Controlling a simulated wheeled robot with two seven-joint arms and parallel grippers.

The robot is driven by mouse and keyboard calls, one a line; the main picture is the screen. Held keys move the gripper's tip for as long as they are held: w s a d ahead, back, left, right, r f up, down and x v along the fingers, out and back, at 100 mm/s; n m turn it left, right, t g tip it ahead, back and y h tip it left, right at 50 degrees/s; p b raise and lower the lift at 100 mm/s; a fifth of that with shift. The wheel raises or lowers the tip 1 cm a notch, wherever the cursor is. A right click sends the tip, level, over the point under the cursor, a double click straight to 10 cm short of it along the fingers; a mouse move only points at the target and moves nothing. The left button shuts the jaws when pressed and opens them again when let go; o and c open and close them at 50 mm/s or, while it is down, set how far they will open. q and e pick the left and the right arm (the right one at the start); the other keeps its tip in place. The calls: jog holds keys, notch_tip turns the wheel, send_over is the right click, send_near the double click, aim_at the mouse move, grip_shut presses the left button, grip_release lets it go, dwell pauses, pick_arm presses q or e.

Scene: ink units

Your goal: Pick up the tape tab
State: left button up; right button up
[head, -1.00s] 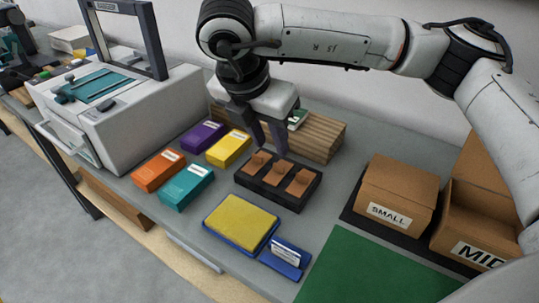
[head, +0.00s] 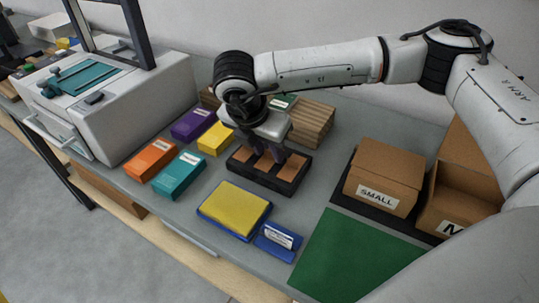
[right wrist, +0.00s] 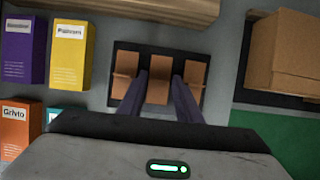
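Several brown tape tabs rest in a black holder (head: 262,184), one each in its left (head: 243,157), middle (head: 267,165) and right (head: 295,168) places. The holder also shows in the right wrist view (right wrist: 180,53). My right gripper (head: 268,156) points down over the holder. In the right wrist view its two dark fingers (right wrist: 160,76) are apart, one on each side of the middle tab (right wrist: 159,88), with nothing visibly held. Whether the fingertips touch the tabs I cannot tell. My left gripper is out of view.
Purple, yellow, orange and teal boxes (head: 180,174) stand left of the holder. A yellow pad on a blue tray (head: 234,210) and a blue card stand (head: 278,240) lie in front. Right are a SMALL carton (head: 384,176) and a green mat (head: 350,260). A wooden block (head: 312,123) stands behind.

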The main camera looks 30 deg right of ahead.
aim_at(267, 160)
jog(key=c, duration=0.6)
jog(key=shift+r, duration=0.15)
jog(key=shift+c, duration=0.2)
notch_tip(267, 160, up, 10)
jog(key=b, duration=0.1)
jog(key=shift+o, duration=0.9)
jog(key=shift+c, duration=0.5)
